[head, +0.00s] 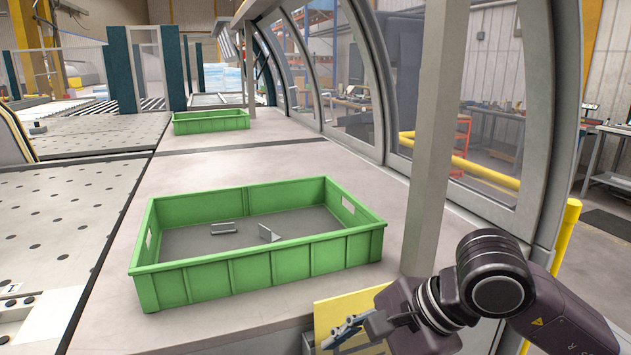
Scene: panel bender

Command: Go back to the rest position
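My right gripper (343,333) is at the bottom of the head view, with its arm coming in from the lower right. It is in front of the near green crate, close to a yellow panel. Its fingers are small and seen at an angle, so I cannot tell whether they are open or shut. I see nothing held in them. My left gripper is not in view.
A green crate (256,266) on the grey table holds two small metal parts, a flat one (223,228) and an angled one (268,233). Another green crate (211,127) stands farther back. A grey post (433,140) rises right of the near crate.

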